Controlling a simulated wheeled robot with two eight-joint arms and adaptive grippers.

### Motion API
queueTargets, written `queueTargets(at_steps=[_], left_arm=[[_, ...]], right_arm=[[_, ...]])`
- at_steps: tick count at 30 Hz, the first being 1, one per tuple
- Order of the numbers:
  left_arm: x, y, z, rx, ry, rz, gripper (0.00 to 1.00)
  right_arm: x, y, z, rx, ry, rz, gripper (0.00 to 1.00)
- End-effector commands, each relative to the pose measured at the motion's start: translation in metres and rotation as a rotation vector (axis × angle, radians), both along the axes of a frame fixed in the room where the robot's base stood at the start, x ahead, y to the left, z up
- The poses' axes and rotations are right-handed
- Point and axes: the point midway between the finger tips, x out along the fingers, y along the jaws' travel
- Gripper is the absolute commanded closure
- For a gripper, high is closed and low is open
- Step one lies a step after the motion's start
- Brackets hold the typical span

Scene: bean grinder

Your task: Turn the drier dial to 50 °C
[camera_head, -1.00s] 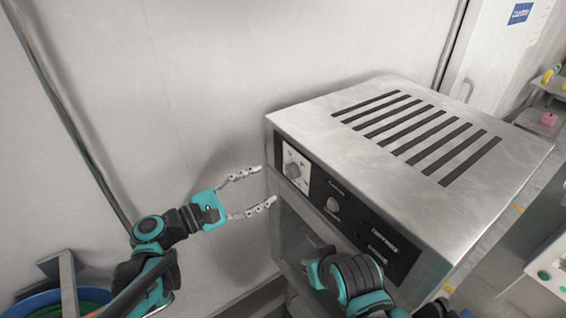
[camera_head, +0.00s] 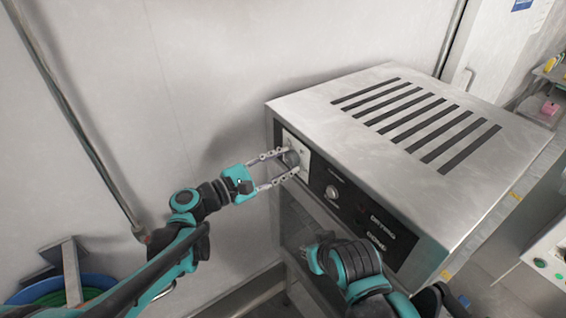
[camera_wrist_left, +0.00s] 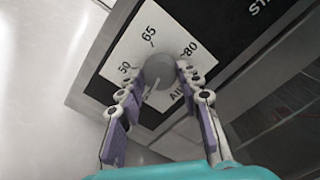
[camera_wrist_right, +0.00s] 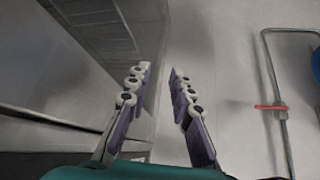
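The drier (camera_head: 450,150) is a steel box with a dark front panel. Its round grey dial (camera_head: 291,158) sits on a white plate at the panel's left end. In the left wrist view the dial (camera_wrist_left: 154,70) has 50 at its left, 65 above and 80 at right; a pale line on it points to the lower left. My left gripper (camera_head: 289,161) has its fingers on both sides of the dial, seemingly against it; the fingertips partly hide its edges. My right gripper (camera_wrist_right: 159,68) is empty, a gap between its fingers, beside the drier's lower front.
A smaller knob (camera_head: 332,192) sits right of the dial on the panel. A plain wall stands left of and behind the drier. A blue round container (camera_head: 45,290) is at lower left. A bench with green buttons (camera_head: 540,262) is at right.

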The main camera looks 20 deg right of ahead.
Motion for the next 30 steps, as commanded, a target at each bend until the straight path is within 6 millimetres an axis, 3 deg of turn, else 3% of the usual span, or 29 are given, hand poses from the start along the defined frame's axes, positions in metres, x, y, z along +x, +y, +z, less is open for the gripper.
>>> queueTargets(at_steps=[14,30], left_arm=[[0.000,0.000,0.000,0.024,-0.068,-0.001,0.94],[0.000,0.000,0.000,0.179,-0.494,-0.001,0.94]], right_arm=[[0.000,0.000,-0.003,0.000,0.000,0.000,0.78],[0.000,0.000,-0.018,0.000,0.000,0.000,0.78]])
